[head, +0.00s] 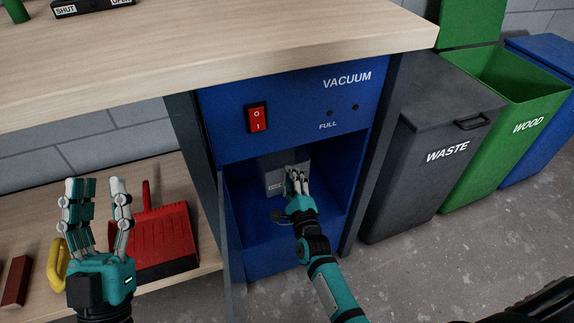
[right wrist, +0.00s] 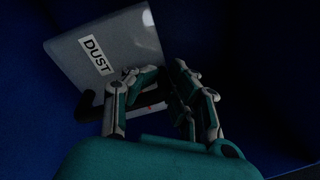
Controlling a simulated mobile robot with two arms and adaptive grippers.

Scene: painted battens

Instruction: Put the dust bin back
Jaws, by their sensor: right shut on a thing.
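The grey dust bin (head: 270,174) is inside the open lower compartment of the blue vacuum cabinet (head: 222,105). Its "DUST" label shows in the right wrist view, where the bin (right wrist: 135,40) looks tilted. My right gripper (head: 296,182) reaches into the compartment and is shut on the dust bin at its front. In the right wrist view its fingers (right wrist: 160,85) hide part of the bin's lower edge, beside a dark bar. My left gripper (head: 98,192) is open and empty, above the lower shelf at the left.
A wooden worktop (head: 200,45) overhangs the cabinet. A red dustpan (head: 165,235) and a yellow object (head: 57,263) lie on the lower shelf (head: 205,250). A grey waste bin (head: 420,180) and a green wood bin (head: 500,165) stand right of the cabinet.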

